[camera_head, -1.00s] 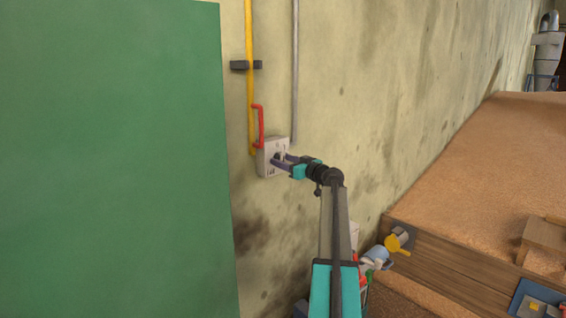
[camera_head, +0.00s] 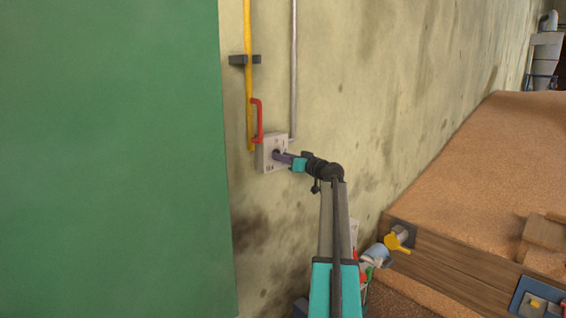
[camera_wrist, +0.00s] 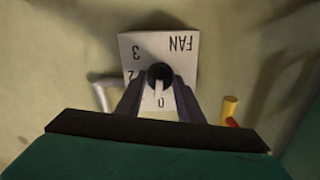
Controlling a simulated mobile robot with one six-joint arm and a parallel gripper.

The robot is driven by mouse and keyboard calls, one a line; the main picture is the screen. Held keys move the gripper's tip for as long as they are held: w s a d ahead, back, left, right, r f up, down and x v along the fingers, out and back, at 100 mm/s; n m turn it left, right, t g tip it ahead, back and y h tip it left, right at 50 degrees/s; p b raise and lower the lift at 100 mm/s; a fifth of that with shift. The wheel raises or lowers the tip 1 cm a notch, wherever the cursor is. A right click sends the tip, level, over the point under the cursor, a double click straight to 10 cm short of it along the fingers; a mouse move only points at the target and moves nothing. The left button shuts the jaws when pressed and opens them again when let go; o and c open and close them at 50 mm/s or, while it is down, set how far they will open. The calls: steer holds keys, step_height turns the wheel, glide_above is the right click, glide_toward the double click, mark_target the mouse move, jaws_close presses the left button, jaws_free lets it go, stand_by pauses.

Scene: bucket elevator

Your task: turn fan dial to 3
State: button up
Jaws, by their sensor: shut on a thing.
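The fan dial (camera_wrist: 159,74) is a dark round knob with a white pointer. It sits on a pale box (camera_wrist: 183,65) marked FAN, which appears upside down in the wrist view. The pointer faces down in that view, towards the 0. The marks 2 and 3 show to the left of the dial. My gripper (camera_wrist: 160,82) is shut on the dial, with one dark finger on each side. A finger hides part of the box's lower left. In the head view the box (camera_head: 268,142) is on the wall, with my gripper (camera_head: 277,155) at its face.
A yellow pipe (camera_head: 249,100) with a red handle (camera_head: 258,122) runs down beside the box, and a grey pipe (camera_head: 294,70) rises above it. A large green panel (camera_head: 110,150) fills the left. A wooden-sided bin of grain (camera_head: 480,170) stands at right.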

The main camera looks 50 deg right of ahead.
steer(key=shift+w+r+m+p, duration=0.15)
steer(key=shift+m+p, duration=0.3)
steer(key=shift+m, duration=5.8)
steer(key=shift+r+m+p, duration=0.2)
steer(key=shift+m+p, duration=0.25)
steer(key=shift+m, duration=5.8)
steer(key=o, duration=1.1)
steer(key=shift+w+f, duration=0.15)
steer(key=shift+f, duration=0.05)
steer(key=shift+c, duration=0.2)
steer(key=shift+s+f, duration=0.15)
steer(key=shift+s, duration=0.05)
